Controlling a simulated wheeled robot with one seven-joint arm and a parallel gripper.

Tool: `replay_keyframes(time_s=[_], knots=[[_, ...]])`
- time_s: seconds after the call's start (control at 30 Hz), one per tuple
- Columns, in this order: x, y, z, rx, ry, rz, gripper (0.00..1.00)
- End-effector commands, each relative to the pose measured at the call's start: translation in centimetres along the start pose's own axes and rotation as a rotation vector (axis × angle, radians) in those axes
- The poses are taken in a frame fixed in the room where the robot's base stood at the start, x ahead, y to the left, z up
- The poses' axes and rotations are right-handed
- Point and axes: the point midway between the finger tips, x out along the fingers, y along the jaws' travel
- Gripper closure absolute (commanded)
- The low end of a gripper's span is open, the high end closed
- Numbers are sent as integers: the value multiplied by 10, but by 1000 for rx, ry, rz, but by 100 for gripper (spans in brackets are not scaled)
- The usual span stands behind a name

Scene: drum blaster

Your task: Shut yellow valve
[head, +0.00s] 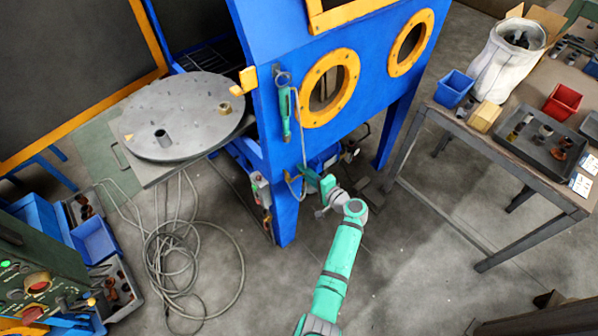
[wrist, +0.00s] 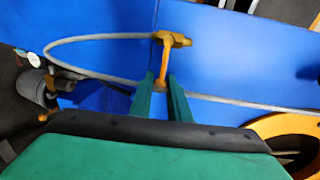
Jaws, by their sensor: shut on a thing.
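The yellow valve (wrist: 166,48) shows in the wrist view as a T-shaped yellow handle against the blue cabinet wall, its stem pointing down toward my fingers. My gripper (wrist: 161,80) has its two green fingers on either side of the lower end of the stem, shut on it. A grey hose (wrist: 95,38) runs beside the valve.
A round grey turntable (head: 190,105) stands out at the cabinet's left. Coiled cables (head: 185,265) lie on the floor below it. A table (head: 455,125) with bins and trays stands at the right. A green control panel (head: 40,265) is at the lower left. Floor right of my arm is clear.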

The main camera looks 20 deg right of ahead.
Motion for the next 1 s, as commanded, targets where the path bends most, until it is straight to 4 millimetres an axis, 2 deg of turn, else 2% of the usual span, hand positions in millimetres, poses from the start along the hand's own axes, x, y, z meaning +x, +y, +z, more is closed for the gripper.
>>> replay_keyframes(time_s=[0.3,0.33,0.4,0.77,0.87,1.0], knots=[[0,4,2,2,-5,6,100],[0,4,2,2,-5,6,81],[0,4,2,2,-4,6,65],[-3,2,1,0,-1,3,64],[-12,2,0,1,0,2,64],[-36,2,0,0,2,3,64]])
